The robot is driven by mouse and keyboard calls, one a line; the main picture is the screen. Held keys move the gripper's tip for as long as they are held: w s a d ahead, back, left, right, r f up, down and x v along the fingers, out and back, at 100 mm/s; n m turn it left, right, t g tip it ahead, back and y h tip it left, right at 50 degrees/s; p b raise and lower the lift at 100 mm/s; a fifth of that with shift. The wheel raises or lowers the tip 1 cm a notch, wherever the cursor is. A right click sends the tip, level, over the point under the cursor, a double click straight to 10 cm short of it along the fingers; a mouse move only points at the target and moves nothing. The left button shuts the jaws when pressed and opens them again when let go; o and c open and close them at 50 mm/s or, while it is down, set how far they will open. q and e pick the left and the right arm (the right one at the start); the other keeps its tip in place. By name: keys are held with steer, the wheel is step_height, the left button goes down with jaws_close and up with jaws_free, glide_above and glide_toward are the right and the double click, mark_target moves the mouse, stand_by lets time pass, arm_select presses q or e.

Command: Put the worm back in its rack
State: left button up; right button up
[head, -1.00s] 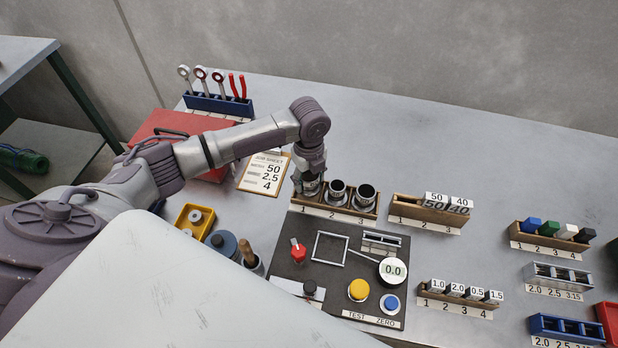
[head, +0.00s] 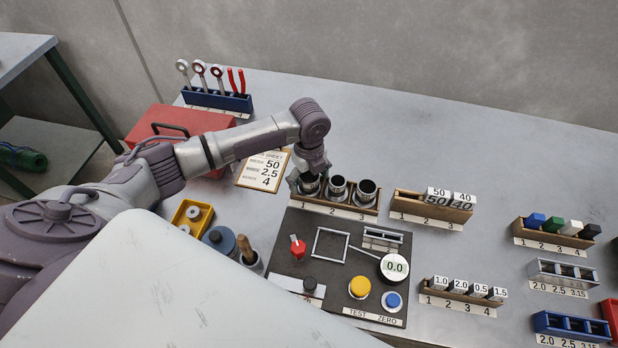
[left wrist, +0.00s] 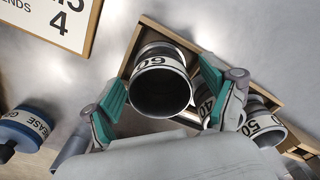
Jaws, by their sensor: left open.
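The worm looks to be the dark hollow cylinder (head: 310,187) with a white band, in position 1 at the left end of the wooden rack (head: 350,205). In the left wrist view this cylinder (left wrist: 162,85) reads 60 and stands in the rack's end place. My left gripper (head: 311,180) is right at it from above. Its two teal-padded fingers (left wrist: 166,98) are spread on either side of the cylinder, with gaps showing. Two similar cylinders (head: 337,188) (head: 366,191) stand in positions 2 and 3. My right gripper is not in view.
A control panel (head: 330,285) with a dial and buttons lies in front of the rack. A job sheet (head: 262,170) and red toolbox (head: 175,125) are to the left. Another wooden rack (head: 410,205) stands close on the right. The table behind is clear.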

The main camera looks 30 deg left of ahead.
arm_select(q)
step_height(320, 180, up, 12)
stand_by(0.6)
stand_by(0.5)
